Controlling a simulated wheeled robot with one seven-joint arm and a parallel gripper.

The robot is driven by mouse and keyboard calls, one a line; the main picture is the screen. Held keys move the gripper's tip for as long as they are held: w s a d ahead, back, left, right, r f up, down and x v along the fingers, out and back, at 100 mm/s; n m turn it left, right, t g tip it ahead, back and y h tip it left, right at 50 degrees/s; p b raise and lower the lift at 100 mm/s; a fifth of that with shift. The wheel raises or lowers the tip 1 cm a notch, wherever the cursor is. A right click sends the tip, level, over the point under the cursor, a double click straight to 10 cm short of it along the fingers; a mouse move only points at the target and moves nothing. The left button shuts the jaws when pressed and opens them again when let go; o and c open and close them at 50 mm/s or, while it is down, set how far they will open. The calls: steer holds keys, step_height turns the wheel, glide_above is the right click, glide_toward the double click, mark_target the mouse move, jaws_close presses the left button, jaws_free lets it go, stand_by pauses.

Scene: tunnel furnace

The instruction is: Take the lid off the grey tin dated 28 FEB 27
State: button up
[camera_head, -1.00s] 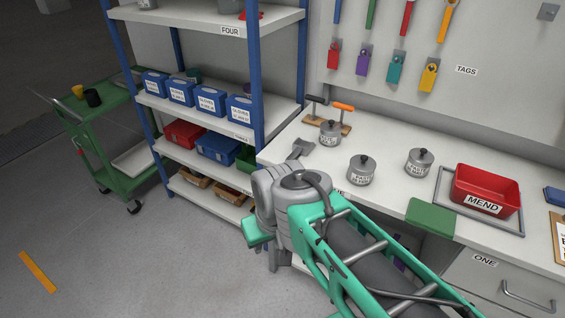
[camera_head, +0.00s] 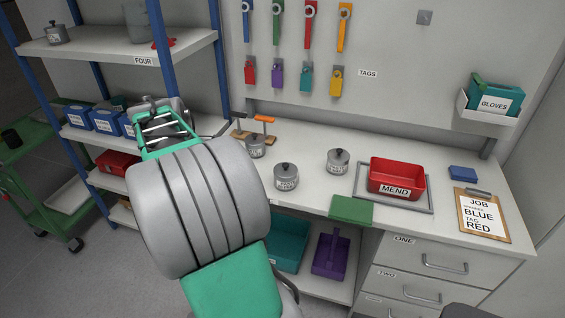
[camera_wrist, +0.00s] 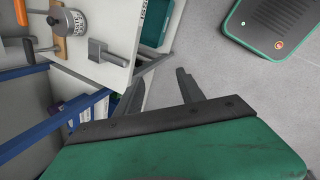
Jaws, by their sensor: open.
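Three grey lidded tins stand on the white bench in the head view: a back left tin (camera_head: 255,148), a front tin (camera_head: 286,178) and a right tin (camera_head: 338,161). Each has a knobbed lid on and a white label. Another grey tin (camera_head: 57,34) stands on the top shelf. The label dates are too small to read, so I cannot tell which is 28 FEB 27. A tin (camera_wrist: 68,22) also shows at the upper left of the wrist view. My gripper (camera_wrist: 162,80) is open and empty, away from that tin; in the head view my arm hides it.
A red MEND bin (camera_head: 396,179) sits on a grey tray, with a green cloth-like pad (camera_head: 352,210) at the bench edge. The blue-posted shelf (camera_head: 198,44) stands left. A grey block-shaped object (camera_wrist: 106,52) lies near the bench edge.

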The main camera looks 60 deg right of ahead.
steer(key=s+d+n+g+p, duration=0.1)
steer(key=s+d+n, duration=0.15)
steer(key=d, duration=0.45)
steer(key=s+d+n+g+p, duration=0.1)
steer(key=s+d, duration=0.3)
steer(key=d, duration=0.3)
steer(key=n, duration=0.1)
glide_toward(285, 164)
steer(key=a+f, duration=0.1)
steer(key=a, duration=0.1)
steer(key=shift+n+g, duration=0.25)
steer(key=shift+g, duration=0.25)
steer(key=d+f, duration=0.1)
steer(key=f, duration=0.1)
steer(key=d+f+p, duration=0.1)
steer(key=d+f, duration=0.2)
steer(key=f, duration=0.1)
steer(key=shift+s+d+f+p, duration=0.2)
steer(key=shift+s+f+p, duration=0.1)
steer(key=shift+s, duration=0.1)
steer(key=shift+d+f+h, duration=0.15)
steer(key=shift+f+h, duration=0.15)
steer(key=shift+f, duration=0.1)
steer(key=shift+c, duration=0.5)
jaws_close()
